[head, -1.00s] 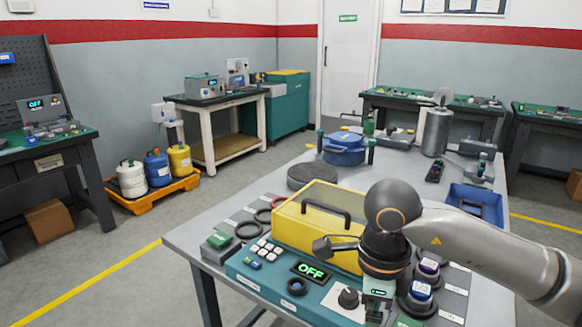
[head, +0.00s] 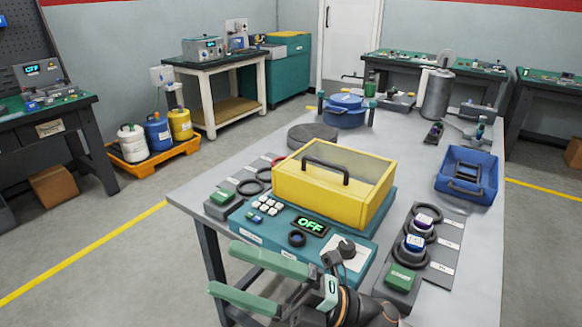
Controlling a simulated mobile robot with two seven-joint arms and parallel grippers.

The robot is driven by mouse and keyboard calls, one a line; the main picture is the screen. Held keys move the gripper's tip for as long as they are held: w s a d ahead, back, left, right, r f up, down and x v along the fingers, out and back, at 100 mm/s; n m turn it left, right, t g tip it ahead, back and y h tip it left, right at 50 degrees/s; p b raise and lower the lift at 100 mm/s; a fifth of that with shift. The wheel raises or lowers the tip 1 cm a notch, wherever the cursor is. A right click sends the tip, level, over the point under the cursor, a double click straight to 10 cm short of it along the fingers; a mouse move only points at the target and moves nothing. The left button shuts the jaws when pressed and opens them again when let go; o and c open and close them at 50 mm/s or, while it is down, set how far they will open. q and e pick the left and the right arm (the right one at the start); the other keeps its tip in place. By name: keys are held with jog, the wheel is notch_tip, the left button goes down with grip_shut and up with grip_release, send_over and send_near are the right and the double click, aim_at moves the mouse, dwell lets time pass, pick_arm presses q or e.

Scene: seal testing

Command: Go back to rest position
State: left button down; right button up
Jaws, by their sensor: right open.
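My right gripper (head: 225,269) is in the head view at the bottom, off the near edge of the table. Its two green fingers are spread apart and point left, with nothing between them. Its arm comes in from the bottom edge. My left gripper is not in view. The yellow box (head: 310,193) with a clear top window and dark handle sits closed on the teal tester (head: 345,243), whose display (head: 310,226) reads OFF in green.
The grey table (head: 405,160) holds dark rings, small jars (head: 413,243) on a grey board, a blue tray (head: 488,179), a blue pot (head: 345,111) and a grey cylinder (head: 436,97). Open floor lies left of the table.

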jog(key=w+d+f+m+t+h, duration=0.4)
jog(key=d+f+m+t+h, duration=0.3)
jog(key=m, duration=0.5)
jog(key=w+d+f+m+t+h, duration=0.4)
jog(key=f+m+t+h, duration=0.2)
jog(key=f+m+t, duration=0.45)
jog(key=s+d+f+m+g+h, duration=0.45)
jog(key=s+f, duration=0.25)
jog(key=f, duration=0.3)
jog(key=s+d+f+m+g+h, duration=0.3)
jog(key=s+d+f+m+g, duration=0.3)
jog(key=f, duration=0.4)
pick_arm(q)
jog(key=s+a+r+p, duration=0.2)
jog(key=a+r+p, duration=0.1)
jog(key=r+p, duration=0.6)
jog(key=p, duration=0.4)
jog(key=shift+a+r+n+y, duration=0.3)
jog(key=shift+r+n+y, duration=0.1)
pick_arm(e)
notch_tip(320, 180, up, 10)
jog(key=s+d+t, duration=0.1)
jog(key=s+d, duration=0.1)
jog(key=s, duration=0.1)
jog(key=shift+f+m, duration=0.2)
jog(key=shift+m, duration=0.1)
jog(key=shift+w+a, duration=0.1)
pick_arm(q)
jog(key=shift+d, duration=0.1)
